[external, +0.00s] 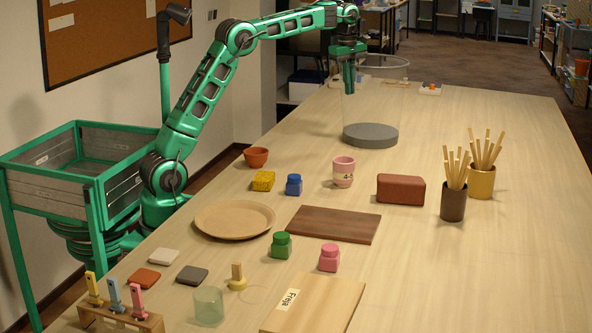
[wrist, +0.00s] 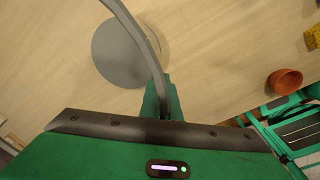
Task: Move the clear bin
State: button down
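The clear bin (external: 370,137) is a see-through cylinder with faint walls and a thick grey round bottom part, at the far middle of the table. Its thin grey rim (wrist: 150,42) crosses the wrist view as an arc, with the grey disc below it. My gripper (external: 349,90) points down at the bin's left side. In the wrist view its fingers (wrist: 161,98) are close together where the rim runs in between them, and they look shut on it. The exact contact is hidden. I cannot tell whether the bin's bottom touches the table.
A terracotta bowl (external: 256,157), a pink cup (external: 343,171) and a red-brown block (external: 400,189) stand nearer the camera. Two pots of sticks (external: 481,182) stand at the right. The table right of the bin is clear.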

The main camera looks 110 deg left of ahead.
jog(key=d, duration=1.8)
jog(key=c, duration=2.4)
grip_release()
jog(key=shift+c, duration=0.2)
jog(key=o, duration=0.5)
jog(key=shift+r, duration=0.1)
notch_tip(320, 180, up, 11)
jog(key=shift+s+d+f, duration=0.2)
jog(key=shift+s+d, duration=0.05)
jog(key=shift+d, duration=0.15)
